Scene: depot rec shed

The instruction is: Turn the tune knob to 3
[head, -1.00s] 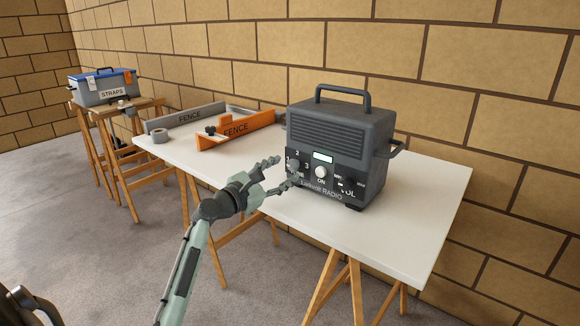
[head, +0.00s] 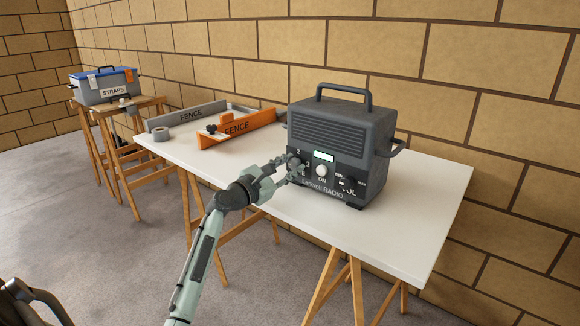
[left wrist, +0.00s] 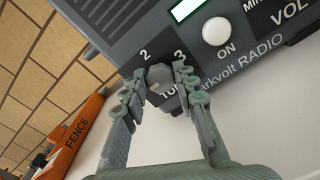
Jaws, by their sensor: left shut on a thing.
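The dark grey radio (head: 345,125) stands on the white table, its front facing me. The tune knob (left wrist: 160,75) is a grey knob at the left of the front panel, with "2" and "3" printed above it in the left wrist view. My left gripper (left wrist: 158,90) is shut on the knob, a finger on either side of it; in the head view the gripper (head: 295,168) covers most of the knob. The "1" mark and the knob's pointer cannot be made out. My right gripper is not seen.
The white ON button (head: 322,170) and the VOL controls (head: 348,184) are right of the knob. A STRAPS box (head: 105,86) stands farther left.

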